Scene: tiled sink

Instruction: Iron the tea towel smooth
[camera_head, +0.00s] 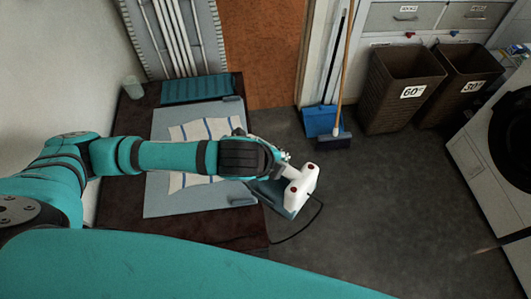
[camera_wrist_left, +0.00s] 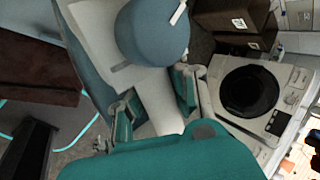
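The tea towel (camera_head: 195,133), white with blue stripes, lies on the pale blue-grey ironing mat (camera_head: 170,204). My left arm crosses over it and hides its middle. My left gripper (camera_head: 283,165) is beyond the mat's right edge, shut on the iron (camera_head: 298,190), which is white and blue-grey with a dark cord. In the left wrist view the fingers of the gripper (camera_wrist_left: 157,105) stand on both sides of the iron's white body (camera_wrist_left: 155,100). The iron is off the towel, over the floor side of the counter. My right gripper is not in view.
The mat lies on a dark brown counter (camera_head: 120,212). A teal ridged tray (camera_head: 197,89) and a cup (camera_head: 132,87) stand at its back. A broom (camera_head: 335,143) and dustpan (camera_head: 320,120), brown baskets (camera_head: 395,105) and a washing machine (camera_head: 505,145) are to the right.

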